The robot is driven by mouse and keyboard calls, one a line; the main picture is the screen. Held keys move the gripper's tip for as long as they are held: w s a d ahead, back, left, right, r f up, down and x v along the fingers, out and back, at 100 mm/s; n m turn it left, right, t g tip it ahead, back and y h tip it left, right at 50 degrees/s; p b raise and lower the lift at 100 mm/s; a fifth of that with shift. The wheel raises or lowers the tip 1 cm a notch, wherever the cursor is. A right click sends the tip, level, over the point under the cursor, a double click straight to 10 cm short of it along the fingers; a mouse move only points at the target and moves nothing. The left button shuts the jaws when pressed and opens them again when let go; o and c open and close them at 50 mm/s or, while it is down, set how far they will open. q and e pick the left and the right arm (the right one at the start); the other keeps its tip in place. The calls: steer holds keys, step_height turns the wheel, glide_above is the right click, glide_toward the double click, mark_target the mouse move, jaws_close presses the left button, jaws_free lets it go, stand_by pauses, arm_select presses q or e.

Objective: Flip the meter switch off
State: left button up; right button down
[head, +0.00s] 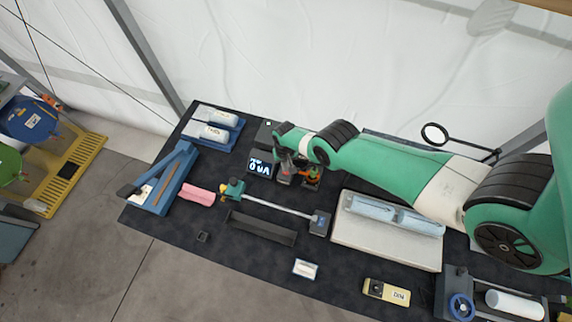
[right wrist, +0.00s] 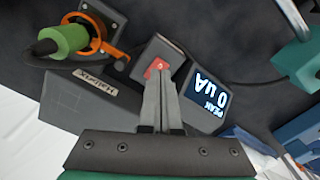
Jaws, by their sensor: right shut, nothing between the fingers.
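The meter (head: 260,168) lies near the back middle of the dark mat, and its lit screen shows in the right wrist view (right wrist: 207,97), reading 0 µA with PEAK. Beside it is a small grey switch box (right wrist: 150,50) with a red switch (right wrist: 155,67). My right gripper (right wrist: 161,76) is shut and empty, with its fingertips at the red switch. Whether they touch it is unclear, and they partly hide it, so I cannot tell its position. In the head view my right gripper (head: 300,170) is over this spot. My left gripper is not in view.
A green cylinder in an orange ring (right wrist: 70,40) and a labelled grey box (right wrist: 85,95) are close by. A rod with a green end piece (head: 235,187) lies in front. A pale tray with blue tubes (head: 385,238) is under my right arm.

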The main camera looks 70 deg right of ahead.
step_height(320, 180, up, 4)
steer(key=p, duration=0.3)
steer(key=shift+r+p, duration=0.25)
steer(key=shift+p, duration=0.15)
